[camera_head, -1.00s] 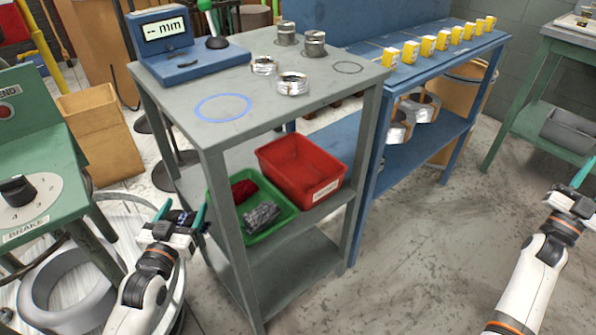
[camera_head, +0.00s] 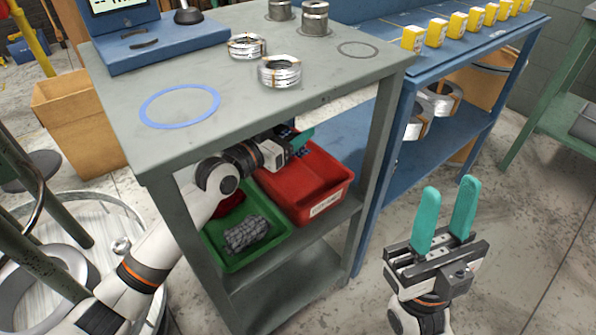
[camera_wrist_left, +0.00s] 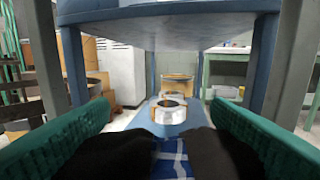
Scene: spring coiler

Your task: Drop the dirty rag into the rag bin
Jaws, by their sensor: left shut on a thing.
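My left gripper (camera_head: 293,140) reaches in under the grey table's top and is over the red bin (camera_head: 325,195) on the middle shelf. It is shut on a dark blue rag (camera_head: 301,152), mostly hidden by the gripper and the tabletop. In the left wrist view the rag shows as blue-and-white checked cloth (camera_wrist_left: 173,158) between the teal fingers, beside dark shapes. The red bin has a white label too small to read; its left part is behind my wrist. My right gripper (camera_head: 449,185) is open and empty, over the floor at the right.
A green tray (camera_head: 272,247) beside the red bin holds a grey bundle (camera_head: 247,234) and a red one, partly hidden. The grey tabletop (camera_head: 225,70) and its legs are close around my left arm. A blue bench (camera_head: 450,140) stands behind, to the right.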

